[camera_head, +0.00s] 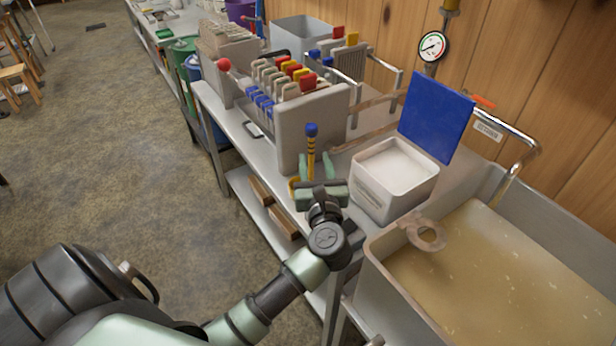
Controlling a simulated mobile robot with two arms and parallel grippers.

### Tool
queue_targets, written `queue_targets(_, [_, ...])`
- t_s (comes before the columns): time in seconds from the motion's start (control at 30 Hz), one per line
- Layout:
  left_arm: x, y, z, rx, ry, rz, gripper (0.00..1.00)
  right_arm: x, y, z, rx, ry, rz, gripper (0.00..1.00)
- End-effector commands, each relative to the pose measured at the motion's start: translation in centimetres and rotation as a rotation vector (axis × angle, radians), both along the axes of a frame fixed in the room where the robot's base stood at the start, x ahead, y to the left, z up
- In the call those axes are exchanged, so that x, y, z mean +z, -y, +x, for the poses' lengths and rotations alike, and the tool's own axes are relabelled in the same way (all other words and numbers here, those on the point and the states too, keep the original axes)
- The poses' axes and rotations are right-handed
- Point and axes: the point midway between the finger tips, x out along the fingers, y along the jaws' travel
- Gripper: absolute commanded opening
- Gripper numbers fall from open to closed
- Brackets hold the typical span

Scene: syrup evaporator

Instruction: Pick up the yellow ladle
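The yellow ladle (311,146) stands about upright at the table's front edge, with dark bands on its handle and a blue knob on top. A yellow part (293,184), perhaps its bowl, shows low beside my gripper. My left gripper (316,167) reaches in from below, its two green fingers spread apart. The handle shows between or just behind them, nearer the left finger, with a gap to the right finger. I cannot tell whether they touch it. The handle's lower part is hidden by the gripper. My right gripper is not in view.
A grey filter press (312,118) with coloured knobs stands right behind the ladle. A large pan of amber liquid (490,285) fills the lower right. Open floor lies left.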

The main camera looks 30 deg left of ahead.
Motion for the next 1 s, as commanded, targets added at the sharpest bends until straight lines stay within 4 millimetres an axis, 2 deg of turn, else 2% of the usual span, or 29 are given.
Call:
queue_targets(0.13, [0.7,-1.4,1.4,0.001,0.002,0.006,0.4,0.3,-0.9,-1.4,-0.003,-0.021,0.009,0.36])
queue_targets(0.33, [0.8,-3.2,3.5,0.0,0.001,0.003,0.4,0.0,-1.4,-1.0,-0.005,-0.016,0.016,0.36])
queue_targets(0.67, [0.8,-3.7,4.0,0.0,0.0,0.001,0.4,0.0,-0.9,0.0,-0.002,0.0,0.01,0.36])
queue_targets(0.8, [0.8,-3.7,4.0,-0.001,0.0,0.001,0.01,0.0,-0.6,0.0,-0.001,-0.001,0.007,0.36])
queue_targets(1.0, [0.8,-3.7,4.0,0.0,-0.001,0.001,0.0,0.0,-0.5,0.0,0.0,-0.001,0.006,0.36])
